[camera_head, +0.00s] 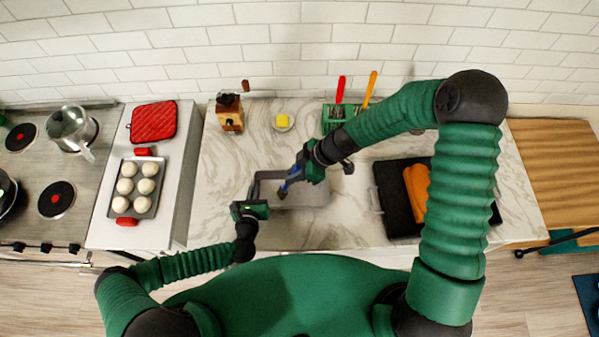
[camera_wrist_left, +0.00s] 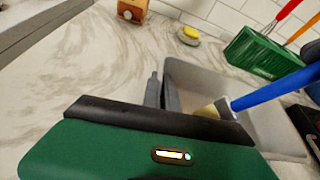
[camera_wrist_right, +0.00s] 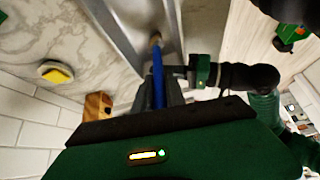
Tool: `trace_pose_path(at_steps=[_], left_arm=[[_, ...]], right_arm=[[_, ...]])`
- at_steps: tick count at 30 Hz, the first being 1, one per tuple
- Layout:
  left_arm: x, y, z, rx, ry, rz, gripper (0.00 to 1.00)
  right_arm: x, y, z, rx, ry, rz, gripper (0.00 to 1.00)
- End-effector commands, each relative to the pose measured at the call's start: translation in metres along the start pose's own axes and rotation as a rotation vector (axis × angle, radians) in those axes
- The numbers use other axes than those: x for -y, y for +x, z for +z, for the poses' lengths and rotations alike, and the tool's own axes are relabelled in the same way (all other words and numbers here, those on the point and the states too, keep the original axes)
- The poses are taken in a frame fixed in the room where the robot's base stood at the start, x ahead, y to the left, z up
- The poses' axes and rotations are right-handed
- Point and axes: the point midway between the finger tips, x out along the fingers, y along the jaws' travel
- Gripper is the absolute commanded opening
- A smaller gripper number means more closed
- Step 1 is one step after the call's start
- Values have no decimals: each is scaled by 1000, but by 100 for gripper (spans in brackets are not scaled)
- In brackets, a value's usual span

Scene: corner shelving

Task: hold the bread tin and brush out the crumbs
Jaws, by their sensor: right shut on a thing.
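The grey bread tin (camera_head: 312,196) lies on the marble counter in front of me. Its inside also shows in the left wrist view (camera_wrist_left: 270,128). My right gripper (camera_head: 296,174) is shut on the blue-handled brush (camera_wrist_left: 275,92), which tilts down into the tin. The brush's pale bristles are low inside the tin, near its left end; whether they touch the floor is unclear. My left gripper (camera_head: 254,190) is at the tin's left wall, its fingers (camera_wrist_left: 161,92) close together beside that wall. Whether they clamp it is hidden. I cannot make out crumbs.
A wooden grinder (camera_head: 230,115) and a yellow block on a small dish (camera_head: 283,122) stand behind the tin. A green holder (camera_head: 336,116) with red and orange handles is at the back. A black tray (camera_head: 396,205) with an orange cloth (camera_head: 417,190) lies right. Buns on a tray (camera_head: 144,206) are left.

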Motion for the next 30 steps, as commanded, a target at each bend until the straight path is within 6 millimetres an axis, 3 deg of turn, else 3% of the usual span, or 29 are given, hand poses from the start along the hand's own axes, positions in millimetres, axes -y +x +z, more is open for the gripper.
trace_pose_path(at_steps=[6,15,30], left_arm=[[0,0,0,0,0,0,0],[0,0,0,0,0,0,0],[0,0,0,0,0,0,0]], right_arm=[[2,11,-17,0,-1,0,0],[2,10,-18,0,0,1,0],[3,-38,-49,0,-1,3,0]])
